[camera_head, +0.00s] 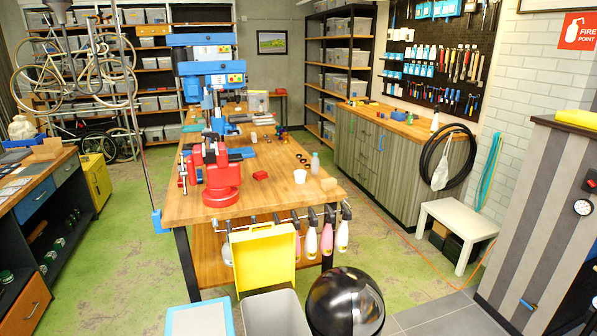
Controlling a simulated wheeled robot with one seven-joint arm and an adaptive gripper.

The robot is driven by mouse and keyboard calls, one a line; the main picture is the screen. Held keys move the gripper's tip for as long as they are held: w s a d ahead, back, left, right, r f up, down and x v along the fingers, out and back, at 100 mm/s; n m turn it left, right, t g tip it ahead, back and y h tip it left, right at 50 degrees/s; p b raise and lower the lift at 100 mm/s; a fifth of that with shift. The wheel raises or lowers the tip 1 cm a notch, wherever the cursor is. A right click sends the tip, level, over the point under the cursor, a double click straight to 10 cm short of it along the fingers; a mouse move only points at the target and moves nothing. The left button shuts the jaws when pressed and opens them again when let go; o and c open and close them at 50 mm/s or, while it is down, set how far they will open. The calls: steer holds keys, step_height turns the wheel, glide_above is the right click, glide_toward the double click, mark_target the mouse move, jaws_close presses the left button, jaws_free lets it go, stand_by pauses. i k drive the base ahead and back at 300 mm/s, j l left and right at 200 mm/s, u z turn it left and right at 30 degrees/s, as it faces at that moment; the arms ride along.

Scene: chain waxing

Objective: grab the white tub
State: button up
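A small white tub-like container (300,176) stands on the wooden workbench (250,203), near its front right part. It is small in this view, so its details and lid are hard to tell. It looks upright, with bare wood around it. My gripper is not visible in this view, so I cannot see whether it is open or shut.
A red vise (220,178) stands left of the tub, with a small red object (260,175) between them. A tan block (328,184) and a clear bottle (315,163) are close by.

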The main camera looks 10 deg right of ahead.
mark_target(300, 174)
steer(key=i+l+z, duration=0.2)
steer(key=l+z, duration=0.2)
steer(key=i+l+z, duration=0.25)
steer(key=z, duration=0.15)
steer(key=i+l+z, duration=0.6)
steer(key=i+z, duration=0.5)
steer(key=i+u, duration=0.7)
steer(key=i+l+u, duration=0.35)
steer(key=i+j+u, duration=0.25)
steer(key=u, duration=0.2)
steer(key=i+j+u, duration=0.15)
steer(key=i+u, duration=0.6)
steer(key=u, duration=0.15)
steer(key=i+u, duration=0.45)
steer(key=i+l+u, duration=0.2)
steer(key=u, duration=0.25)
steer(key=i+u, duration=0.2)
steer(key=i, duration=0.2)
steer(key=i+l+u, duration=0.25)
steer(key=i, duration=0.15)
